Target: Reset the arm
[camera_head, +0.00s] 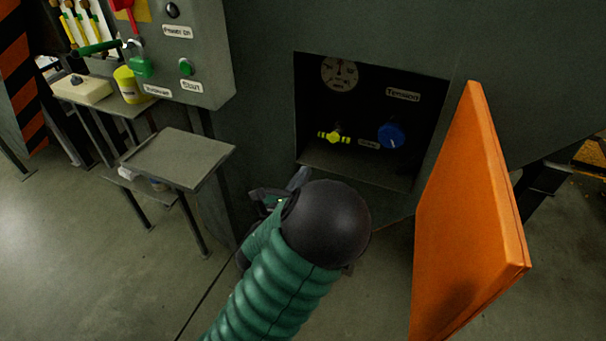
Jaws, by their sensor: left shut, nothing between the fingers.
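My left gripper (284,191) is partly hidden behind the black round end of my green-sleeved arm, at the lower middle of the head view. It is shut and holds nothing. It is in front of and below the open recess (366,160) in the dark machine, apart from the controls inside. The recess holds a gauge (340,73), a yellow valve handle (335,137) and a blue knob (392,136). My right gripper is not in view.
An orange door (470,225) stands open right of the recess. A small grey table (178,157) stands to the left. A yellow container (131,85) is on a side table. Floor at lower left is clear.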

